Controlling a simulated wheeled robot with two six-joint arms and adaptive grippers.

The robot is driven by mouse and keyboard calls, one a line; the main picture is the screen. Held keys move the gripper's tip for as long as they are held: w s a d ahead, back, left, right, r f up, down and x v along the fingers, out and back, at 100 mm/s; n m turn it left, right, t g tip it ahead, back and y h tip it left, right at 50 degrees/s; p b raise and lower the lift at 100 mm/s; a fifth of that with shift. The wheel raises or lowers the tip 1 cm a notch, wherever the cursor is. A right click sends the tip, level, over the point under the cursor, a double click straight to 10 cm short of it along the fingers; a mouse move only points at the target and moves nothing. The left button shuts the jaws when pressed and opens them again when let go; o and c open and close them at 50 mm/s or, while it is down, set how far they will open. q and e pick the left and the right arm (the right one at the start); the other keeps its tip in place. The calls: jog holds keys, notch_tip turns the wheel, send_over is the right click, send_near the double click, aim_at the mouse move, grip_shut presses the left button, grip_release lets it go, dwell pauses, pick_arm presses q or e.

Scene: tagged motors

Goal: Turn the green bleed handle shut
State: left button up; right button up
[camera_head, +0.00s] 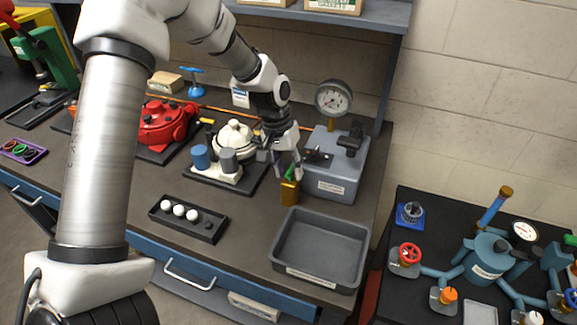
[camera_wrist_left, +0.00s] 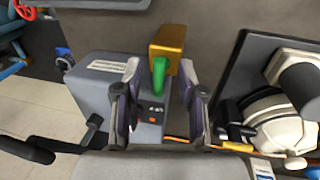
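The green bleed handle (camera_wrist_left: 158,72) stands up beside a brass block (camera_wrist_left: 168,42) at the grey box (camera_wrist_left: 90,85). In the head view, the green handle (camera_head: 290,173) shows just above the brass block (camera_head: 289,191), at the front left corner of the grey box (camera_head: 336,186). My left gripper (camera_wrist_left: 160,82) is open, with one finger on each side of the handle and a gap visible on both sides. It also shows in the head view (camera_head: 287,165), reaching down over the handle. My right gripper is not in view.
A pressure gauge (camera_head: 334,98) rises behind the grey box. A white pot-shaped motor (camera_head: 233,138) stands close left of the gripper. An empty grey tray (camera_head: 318,252) lies in front. A black tray with white balls (camera_head: 190,217) lies front left. Blue piping (camera_head: 485,262) stands on a right-hand table.

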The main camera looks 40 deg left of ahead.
pick_arm(q)
grip_shut()
jog(key=shift+m, duration=0.4)
jog(key=m+p, duration=0.1)
jog(key=m, duration=0.1)
jog(key=shift+a+m+g+p, duration=0.1)
jog(key=shift+m+g+p, duration=0.2)
jog(key=shift+g, duration=0.1)
jog(key=m+p, duration=0.1)
jog(key=m, duration=0.3)
jog(key=shift+w+m+g, duration=0.1)
jog(key=shift+m+g, duration=0.2)
jog(key=shift+g, duration=0.1)
jog(key=m+y+p, duration=0.1)
jog(key=m, duration=0.4)
jog(key=shift+w+g, duration=0.1)
jog(key=shift+g, duration=0.3)
jog(key=shift+w+f+m+g+y+p, duration=0.1)
jog(key=shift+m+g+y+p, duration=0.25)
jog(key=shift+m, duration=2.05)
